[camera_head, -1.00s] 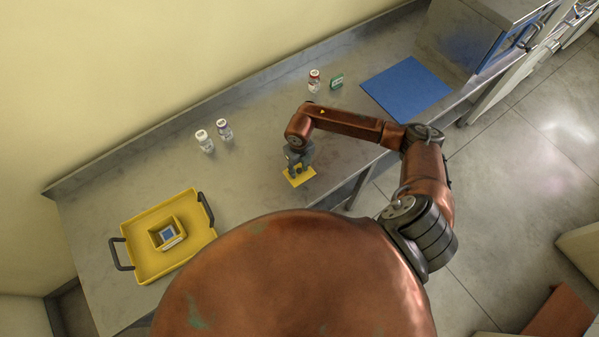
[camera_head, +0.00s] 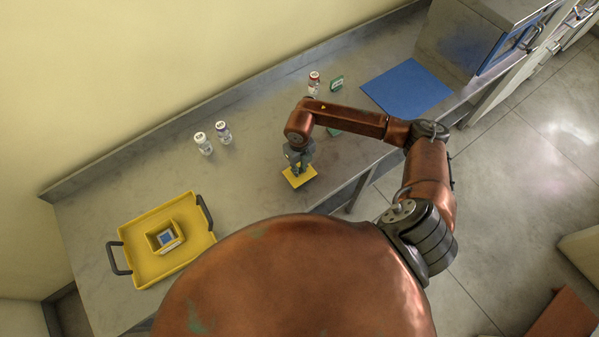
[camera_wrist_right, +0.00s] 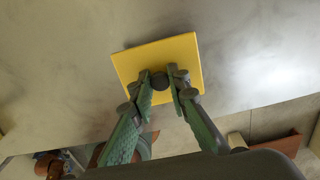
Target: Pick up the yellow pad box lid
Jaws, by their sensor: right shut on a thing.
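The yellow pad box lid (camera_head: 308,178) is a flat yellow square at the front edge of the steel bench. It shows large in the wrist view (camera_wrist_right: 142,58), with a dark knob (camera_wrist_right: 159,81) at its middle. My right gripper (camera_head: 298,170) points down over the lid. In the wrist view, its two green-grey fingers (camera_wrist_right: 162,86) are closed on either side of the knob. Whether the lid touches the bench or hangs just above it, I cannot tell. The yellow pad box (camera_head: 161,228), open at the top, stands in the yellow tray at the left. My left gripper is out of view.
The yellow tray (camera_head: 140,268) has dark handles. Two white-capped bottles (camera_head: 203,144) (camera_head: 223,134), a red-labelled bottle (camera_head: 313,84) and a small green box (camera_head: 336,85) stand toward the wall. A blue mat (camera_head: 406,88) lies at the right. The bench between tray and lid is clear.

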